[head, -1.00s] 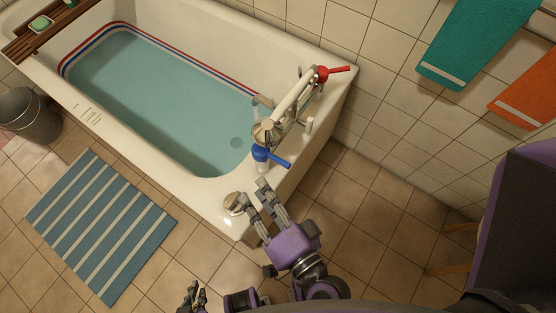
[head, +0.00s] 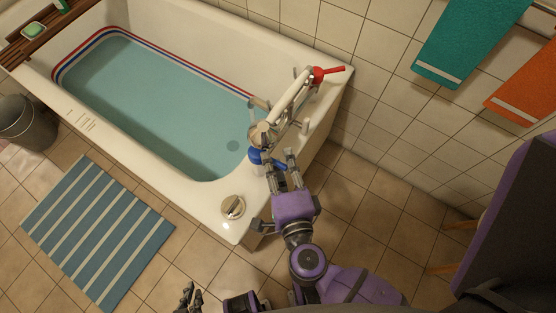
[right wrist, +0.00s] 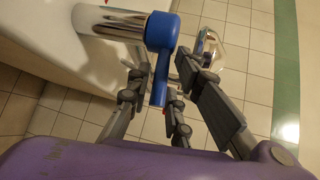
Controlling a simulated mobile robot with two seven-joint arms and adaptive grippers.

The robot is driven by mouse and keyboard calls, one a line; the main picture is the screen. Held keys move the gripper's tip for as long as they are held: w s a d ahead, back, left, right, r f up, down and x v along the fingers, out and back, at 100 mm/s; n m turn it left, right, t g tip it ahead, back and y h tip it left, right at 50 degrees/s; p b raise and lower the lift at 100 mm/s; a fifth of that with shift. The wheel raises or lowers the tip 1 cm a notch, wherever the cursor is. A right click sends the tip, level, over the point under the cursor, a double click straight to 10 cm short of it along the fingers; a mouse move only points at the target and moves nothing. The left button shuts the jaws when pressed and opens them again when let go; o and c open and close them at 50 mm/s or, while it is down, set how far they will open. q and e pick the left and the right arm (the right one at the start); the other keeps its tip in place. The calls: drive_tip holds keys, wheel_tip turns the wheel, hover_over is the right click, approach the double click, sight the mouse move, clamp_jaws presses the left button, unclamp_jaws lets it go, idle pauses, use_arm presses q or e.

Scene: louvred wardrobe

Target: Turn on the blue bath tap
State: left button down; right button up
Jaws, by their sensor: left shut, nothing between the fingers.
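The blue bath tap (head: 256,156) stands at the near corner of the bath's tap end, with its lever pointing right. My right gripper (head: 280,160) is close against it, its fingers reaching over the lever. In the right wrist view the blue tap (right wrist: 162,34) shows its lever hanging down between the spread fingers of my right gripper (right wrist: 160,88). These fingers are open, with gaps beside the lever; I cannot tell whether any finger touches it. My left gripper (head: 190,296) is shut and empty at the bottom edge of the head view, away from the bath.
The red tap (head: 320,75) and the white mixer pipe (head: 292,97) are beyond the blue tap. The bath (head: 205,199) holds water. A round metal knob (head: 233,207) sits on the near rim. A purple chair (head: 510,220) stands right; tiled floor lies between.

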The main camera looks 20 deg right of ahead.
drive_tip(key=shift+w, duration=0.2)
drive_tip(key=shift+c, duration=0.6)
clamp_jaws()
